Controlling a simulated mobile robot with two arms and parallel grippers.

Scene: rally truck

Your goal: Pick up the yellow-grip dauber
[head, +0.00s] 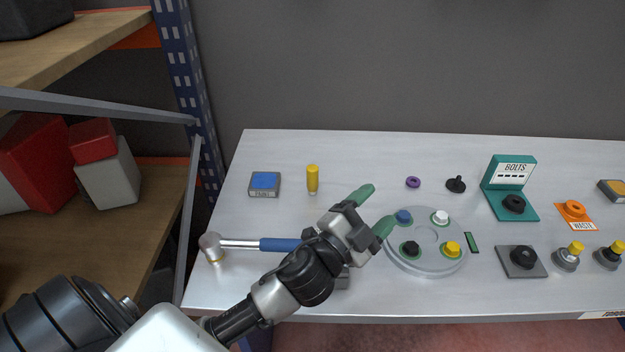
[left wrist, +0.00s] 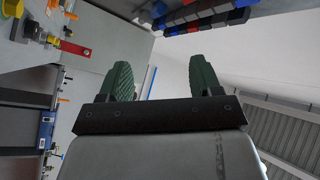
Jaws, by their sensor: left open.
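The likely yellow-grip dauber (head: 312,179) stands upright on the pale bench top in the head view, with a yellow grip above a small pale lower end. My left gripper (head: 374,210) is open and empty, to the right of the dauber and nearer the front, beside the round grey plate. Its green fingers are apart and point to the right. In the left wrist view the same gripper (left wrist: 161,80) shows two spread fingers with nothing between them. I cannot make out the dauber there. My right gripper is not in view.
A round plate (head: 430,268) carries several coloured knobs. A blue-topped box (head: 264,184) stands left of the dauber. A blue-handled tool (head: 280,244) lies in front of it, partly behind my arm. A green BOLTS holder (head: 511,187) stands to the right.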

